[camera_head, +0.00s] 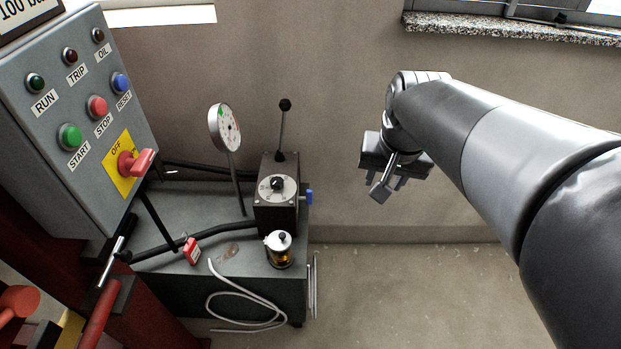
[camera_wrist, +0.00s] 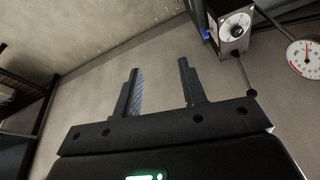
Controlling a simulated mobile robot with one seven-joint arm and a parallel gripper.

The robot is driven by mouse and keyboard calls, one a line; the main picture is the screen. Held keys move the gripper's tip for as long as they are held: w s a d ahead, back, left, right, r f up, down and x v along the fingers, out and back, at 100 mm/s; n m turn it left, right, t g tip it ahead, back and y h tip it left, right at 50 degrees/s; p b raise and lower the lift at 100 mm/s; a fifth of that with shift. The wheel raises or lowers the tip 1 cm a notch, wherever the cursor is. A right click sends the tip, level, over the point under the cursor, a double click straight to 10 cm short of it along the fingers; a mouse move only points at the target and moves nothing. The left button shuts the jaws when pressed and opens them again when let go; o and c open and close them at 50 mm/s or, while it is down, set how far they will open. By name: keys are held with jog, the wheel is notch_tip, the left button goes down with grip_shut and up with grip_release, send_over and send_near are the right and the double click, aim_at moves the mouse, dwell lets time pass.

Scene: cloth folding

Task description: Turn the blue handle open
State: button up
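The blue handle (camera_head: 309,197) sticks out from the right side of a dark box (camera_head: 276,212) on the grey bench unit. In the wrist view the blue handle (camera_wrist: 206,33) shows small near the top, right of the fingers, beside the box's dial face. My gripper (camera_head: 382,188) hangs in the air to the right of the handle, clearly apart from it. In the wrist view its two fingers (camera_wrist: 158,82) are spread with only floor and wall between them. It is open and empty.
A round gauge (camera_head: 225,130) and a black-knobbed lever (camera_head: 284,125) stand by the box. A small jar (camera_head: 279,250) and a red tag (camera_head: 191,251) are in front. A control panel (camera_head: 75,110) fills the left. The floor right of the bench (camera_head: 400,290) is clear.

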jog(key=w+a+f+m+g+y, duration=0.1)
jog(key=w+a+f+m+g, duration=0.15)
jog(key=w+f, duration=0.6)
jog(key=m+y, duration=1.2)
jog(key=m, duration=0.2)
send_over(310, 204)
jog(key=d, duration=1)
notch_tip(310, 204, down, 31)
jog(key=shift+n+g, duration=0.25)
jog(key=shift+g, duration=0.2)
jog(key=x, duration=0.7)
jog(key=w+x, duration=0.1)
jog(key=x, duration=0.2)
jog(key=shift+a+r, duration=0.25)
jog(key=shift+a, duration=0.2)
grip_shut()
